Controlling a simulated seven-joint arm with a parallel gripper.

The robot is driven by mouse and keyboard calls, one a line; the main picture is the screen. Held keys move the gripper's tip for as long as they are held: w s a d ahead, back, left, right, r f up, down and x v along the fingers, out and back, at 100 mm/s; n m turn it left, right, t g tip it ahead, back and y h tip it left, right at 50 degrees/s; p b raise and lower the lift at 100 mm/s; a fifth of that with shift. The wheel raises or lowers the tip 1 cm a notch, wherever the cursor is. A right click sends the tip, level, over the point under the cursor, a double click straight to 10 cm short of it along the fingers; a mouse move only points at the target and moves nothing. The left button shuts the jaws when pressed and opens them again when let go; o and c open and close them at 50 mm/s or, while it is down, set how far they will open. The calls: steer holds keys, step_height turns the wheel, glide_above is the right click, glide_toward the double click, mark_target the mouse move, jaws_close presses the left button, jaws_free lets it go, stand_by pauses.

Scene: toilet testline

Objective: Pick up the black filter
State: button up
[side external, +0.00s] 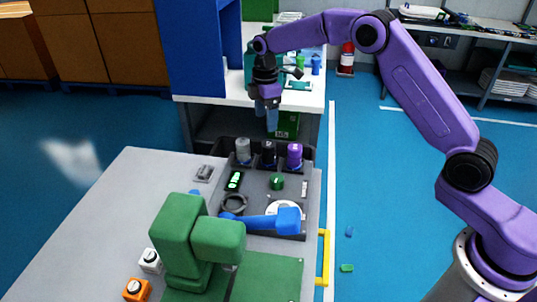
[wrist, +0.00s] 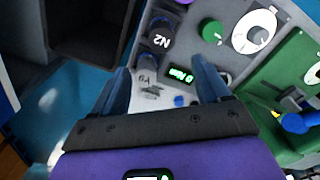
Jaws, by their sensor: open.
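The black filter (side external: 269,152) stands upright between a grey filter (side external: 243,150) and a purple filter (side external: 294,155) at the back of the dark panel. In the wrist view, the dark round top marked N2 (wrist: 160,40) appears to be the black filter, just beyond my fingertips. My gripper (side external: 271,124) points down, open and empty, above and behind the filter row. In the wrist view, my gripper (wrist: 160,66) has its fingers spread, with a pale lettered surface visible between them.
The panel carries a green knob (side external: 277,181), a lit display (side external: 233,180) and a white dial (side external: 285,209). A blue-handled green fixture (side external: 180,240) stands in front. A white bench (side external: 305,100) is behind. Open air surrounds my gripper.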

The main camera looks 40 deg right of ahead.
mark_target(268, 144)
step_height(268, 144, down, 8)
steer(key=shift+r, duration=0.1)
steer(key=shift+s+d+f, duration=0.1)
steer(key=shift+d+f, duration=0.05)
steer(key=shift+f, duration=1.2)
steer(key=shift+s+d+f, duration=0.1)
steer(key=shift+f, duration=1.25)
steer(key=c, duration=1.2)
